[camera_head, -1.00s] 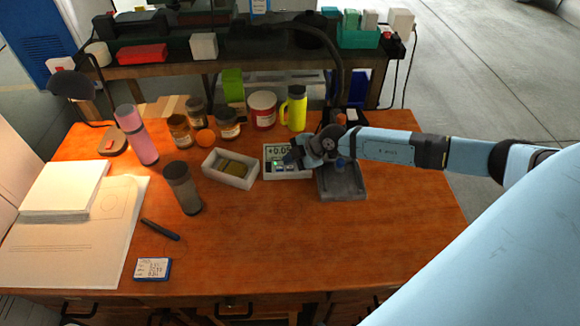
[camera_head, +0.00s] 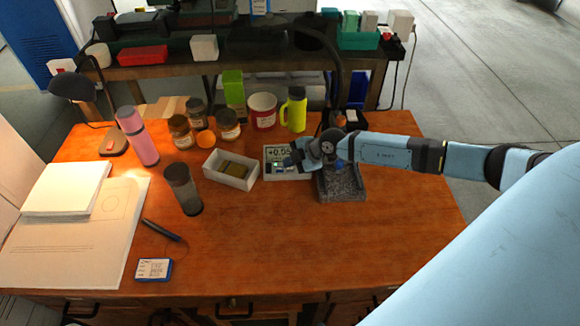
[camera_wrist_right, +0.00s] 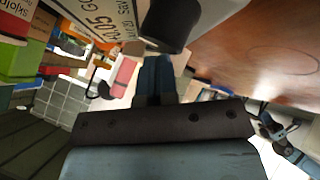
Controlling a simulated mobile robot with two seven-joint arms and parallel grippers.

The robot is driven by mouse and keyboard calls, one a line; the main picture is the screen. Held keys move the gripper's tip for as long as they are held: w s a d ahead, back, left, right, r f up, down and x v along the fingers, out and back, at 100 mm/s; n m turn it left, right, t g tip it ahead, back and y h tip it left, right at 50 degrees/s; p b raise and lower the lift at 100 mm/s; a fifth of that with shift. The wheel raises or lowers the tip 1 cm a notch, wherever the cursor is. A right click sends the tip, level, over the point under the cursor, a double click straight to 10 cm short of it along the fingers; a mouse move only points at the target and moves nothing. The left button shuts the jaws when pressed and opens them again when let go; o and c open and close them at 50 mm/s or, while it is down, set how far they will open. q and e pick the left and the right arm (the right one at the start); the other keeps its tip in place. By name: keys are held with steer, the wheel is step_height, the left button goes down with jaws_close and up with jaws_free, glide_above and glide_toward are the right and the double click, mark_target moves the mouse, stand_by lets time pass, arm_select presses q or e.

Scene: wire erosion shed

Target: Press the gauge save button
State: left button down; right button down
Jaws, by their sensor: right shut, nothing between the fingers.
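The gauge (camera_head: 274,152) is a pale box with a grey display reading about +0.05, on the wooden table beside a dark stone stand. Its lettered face also shows sideways in the wrist view (camera_wrist_right: 100,22), with lettering like "SAV" near a dark rounded part. My right gripper (camera_head: 291,161) is shut and empty, with its tips over the front right part of the gauge. Its blue fingers show in the wrist view (camera_wrist_right: 156,72). The gripper hides part of the gauge face. I cannot make out the save button or whether the tips touch it. My left gripper is not in view.
A white tray (camera_head: 210,168) stands just left of the gauge. The stone stand (camera_head: 343,190) is right of it, under my right wrist. Jars, a yellow-green bottle (camera_head: 297,108) and a red-and-white tub (camera_head: 262,110) stand behind. The front middle of the table is clear.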

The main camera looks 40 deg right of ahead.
mark_target(290, 170)
steer(key=shift+f, duration=0.4)
stand_by(0.8)
steer(key=shift+r+p, duration=0.1)
steer(key=shift+p, duration=0.2)
steer(key=shift+r+p, duration=0.75)
steer(key=shift+p, duration=0.45)
steer(key=shift+r+p, duration=0.75)
steer(key=shift+p, duration=0.2)
step_height(290, 170, up, 3)
steer(key=p, duration=0.4)
steer(key=shift+r, duration=0.1)
steer(key=shift+r+p, duration=0.2)
steer(key=shift+p, duration=0.25)
steer(key=shift+f, duration=0.1)
